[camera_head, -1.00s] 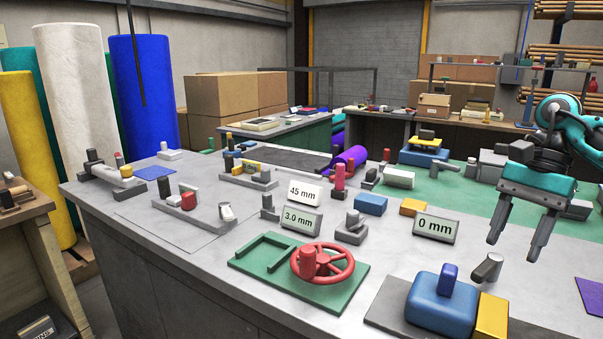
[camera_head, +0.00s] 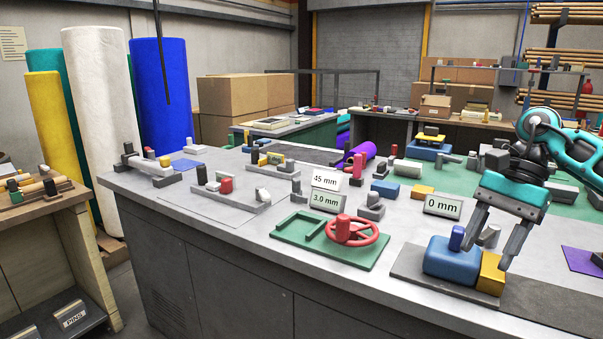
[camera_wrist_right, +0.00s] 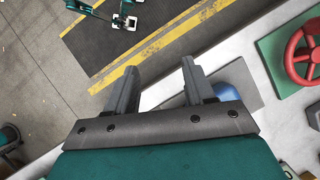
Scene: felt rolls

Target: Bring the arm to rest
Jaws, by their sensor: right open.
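My right gripper (camera_head: 494,240) is open and empty in the head view. It hangs fingers down above the near right part of the bench, in front of the blue block and the yellow block in the picture. In the right wrist view its two fingers (camera_wrist_right: 157,88) are spread apart with nothing between them. Beyond them lie the bench edge and the floor. The right arm (camera_head: 570,145) comes in from the right edge of the head view. My left gripper is not in view.
The bench (camera_head: 215,238) holds a red handwheel (camera_head: 357,232) on a green plate, a blue block (camera_head: 450,262), a yellow block (camera_head: 490,272) and a 0 mm sign (camera_head: 443,206). A purple roll (camera_head: 361,154) lies behind. Floor with yellow stripes (camera_wrist_right: 150,48) shows beyond the bench edge.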

